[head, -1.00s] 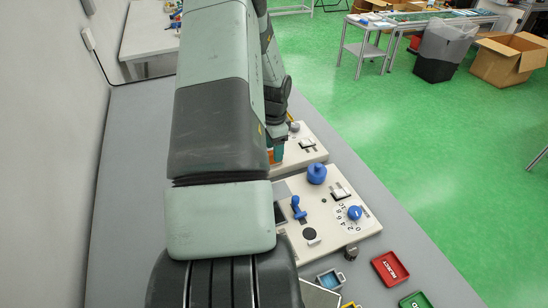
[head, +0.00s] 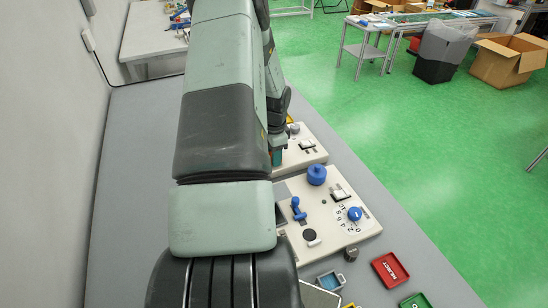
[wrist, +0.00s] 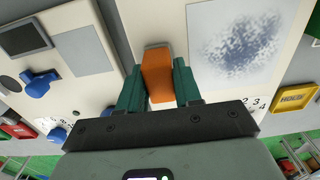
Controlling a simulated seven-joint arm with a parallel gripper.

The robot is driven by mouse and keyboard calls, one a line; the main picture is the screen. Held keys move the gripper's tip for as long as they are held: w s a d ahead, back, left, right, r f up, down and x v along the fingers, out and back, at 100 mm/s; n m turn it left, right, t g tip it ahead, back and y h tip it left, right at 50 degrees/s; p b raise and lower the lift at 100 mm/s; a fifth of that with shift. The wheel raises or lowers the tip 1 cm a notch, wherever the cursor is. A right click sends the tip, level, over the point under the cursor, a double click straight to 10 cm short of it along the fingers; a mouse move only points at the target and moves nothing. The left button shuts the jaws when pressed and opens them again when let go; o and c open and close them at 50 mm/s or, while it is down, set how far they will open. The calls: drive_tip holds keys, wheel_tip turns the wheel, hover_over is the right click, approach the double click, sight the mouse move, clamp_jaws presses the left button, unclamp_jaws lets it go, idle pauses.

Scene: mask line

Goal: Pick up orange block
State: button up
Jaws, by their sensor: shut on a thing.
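The orange block (wrist: 158,72) is in the middle of the wrist view, between the two green fingers of my gripper (wrist: 159,82). The gripper is shut on it, one finger against each side. The block's far end sticks out past the fingertips, over a cream panel. I cannot tell whether the block touches the panel or is held above it. In the head view my arm hides most of the gripper; only a small teal part (head: 277,157) shows beside the far panel. I cannot make out the block there.
A cream panel (head: 345,225) with blue knobs and a dial stands nearer; another (head: 308,152) lies beyond it. In the wrist view, a speckled grey plate (wrist: 235,45) is right of the block. A red REJECT tray (head: 390,269) and a blue tray (head: 330,280) are at the front right.

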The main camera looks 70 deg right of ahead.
wheel_tip(320, 180, up, 10)
drive_tip(key=shift+r, duration=0.1)
idle(0.4)
